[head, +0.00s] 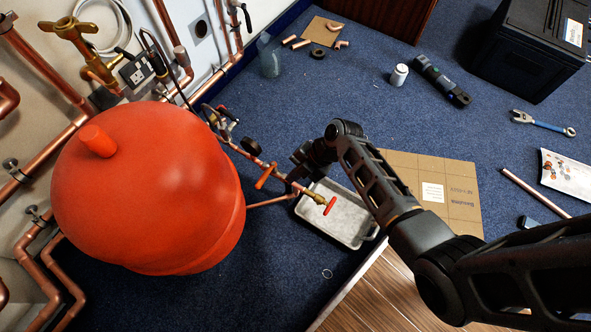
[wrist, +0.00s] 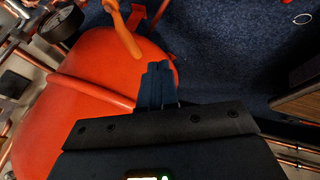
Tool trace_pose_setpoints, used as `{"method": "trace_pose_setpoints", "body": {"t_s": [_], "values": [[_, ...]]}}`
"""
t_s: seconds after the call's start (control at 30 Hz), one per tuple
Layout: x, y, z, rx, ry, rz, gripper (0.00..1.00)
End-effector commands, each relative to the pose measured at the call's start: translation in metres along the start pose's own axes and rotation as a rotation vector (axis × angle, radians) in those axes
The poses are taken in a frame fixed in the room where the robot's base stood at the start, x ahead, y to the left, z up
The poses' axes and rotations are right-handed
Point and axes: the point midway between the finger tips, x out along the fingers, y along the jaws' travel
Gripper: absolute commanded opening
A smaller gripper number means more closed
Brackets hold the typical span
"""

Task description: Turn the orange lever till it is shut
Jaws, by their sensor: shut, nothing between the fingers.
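The orange lever (head: 265,177) sits on a thin copper pipe to the right of the big red vessel (head: 150,190). It lies across the pipe's line in the head view. In the wrist view the orange lever (wrist: 124,32) shows at the top, beyond and slightly left of the fingertips. My gripper (wrist: 158,68) is shut and empty, with its fingers together in front of the red vessel. It appears apart from the lever, though depth is hard to judge. In the head view my gripper (head: 299,171) is a small dark shape by the pipe, right of the lever.
A red handle (head: 329,206) is at the pipe's end, over a grey tray (head: 335,228). A black gauge (head: 250,145) is up the pipe from the lever. Cardboard (head: 440,185) lies to the right.

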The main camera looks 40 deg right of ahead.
Motion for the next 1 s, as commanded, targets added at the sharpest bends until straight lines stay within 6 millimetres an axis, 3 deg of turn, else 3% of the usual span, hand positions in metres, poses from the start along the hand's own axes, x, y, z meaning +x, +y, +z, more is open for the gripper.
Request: {"method": "trace_pose_setpoints", "body": {"t_s": [0.03,0.3,0.6,1.0], "values": [[0.014,-0.002,0.002,0.0,0.0,-0.001,0.0],[0.064,0.002,0.003,-0.001,-0.001,0.0,0.0],[0.079,0.03,0.004,-0.001,-0.001,0.0,0.0],[0.08,0.033,0.003,0.001,-0.001,0.0,0.0]]}}
